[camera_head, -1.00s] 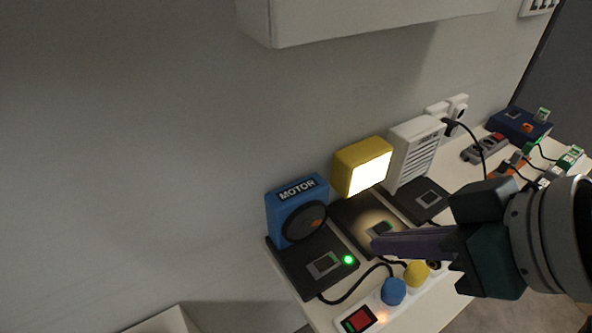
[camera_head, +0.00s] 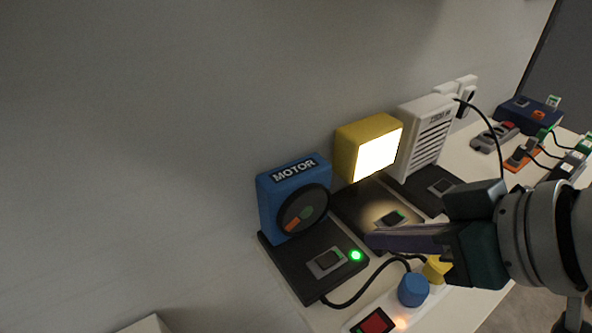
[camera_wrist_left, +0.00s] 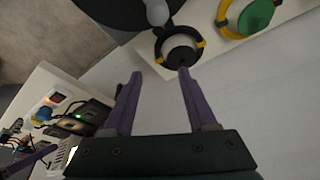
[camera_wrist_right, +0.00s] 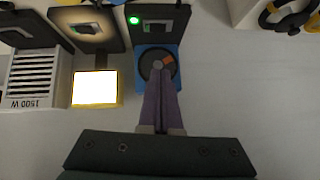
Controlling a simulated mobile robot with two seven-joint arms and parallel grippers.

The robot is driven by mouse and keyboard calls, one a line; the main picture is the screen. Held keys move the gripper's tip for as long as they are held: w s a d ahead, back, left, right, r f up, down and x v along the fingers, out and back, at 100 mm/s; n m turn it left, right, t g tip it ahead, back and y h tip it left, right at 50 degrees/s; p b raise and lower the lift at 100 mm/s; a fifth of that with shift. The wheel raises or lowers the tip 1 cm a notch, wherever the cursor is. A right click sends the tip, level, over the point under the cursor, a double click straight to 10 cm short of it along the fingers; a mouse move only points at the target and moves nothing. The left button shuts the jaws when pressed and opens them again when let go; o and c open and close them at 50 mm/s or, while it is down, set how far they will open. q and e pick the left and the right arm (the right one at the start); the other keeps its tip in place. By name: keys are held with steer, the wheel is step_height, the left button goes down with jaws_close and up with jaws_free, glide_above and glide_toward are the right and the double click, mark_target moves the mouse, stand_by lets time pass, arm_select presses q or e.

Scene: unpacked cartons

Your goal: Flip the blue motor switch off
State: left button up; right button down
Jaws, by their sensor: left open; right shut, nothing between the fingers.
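The blue motor box (camera_head: 268,208) stands at the back of its black base, with a dark round disc carrying an orange mark on its front. Its rocker switch (camera_head: 327,262) is on the base beside a lit green lamp (camera_head: 356,255). The switch also shows in the right wrist view (camera_wrist_right: 158,25), beyond my fingertips. My right gripper (camera_head: 370,240) is shut and empty, its tips right of the switch and apart from it in the picture. In the right wrist view, its fingers overlap the motor disc. My left gripper (camera_wrist_left: 159,73) is open and empty, seen only in its wrist view.
Right of the motor stand a lit yellow lamp box (camera_head: 352,152) and a white heater (camera_head: 408,140), each with its own switch base. A power strip with a red switch (camera_head: 374,321), blue plug (camera_head: 413,290) and yellow plug (camera_head: 437,268) lies in front, with black cables nearby.

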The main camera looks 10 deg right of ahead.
steer(key=b, duration=0.3)
glide_above(328, 260)
steer(key=s, duration=0.1)
steer(key=f, duration=0.6)
steer(key=shift+s+d+f, duration=0.2)
steer(key=shift+d, duration=0.1)
step_height(328, 260, down, 2)
steer(key=shift+a+f, duration=0.15)
steer(key=shift+f, duration=0.1)
steer(key=shift+f+b, duration=0.3)
steer(key=shift+f, duration=0.35)
steer(key=shift+a, duration=0.1)
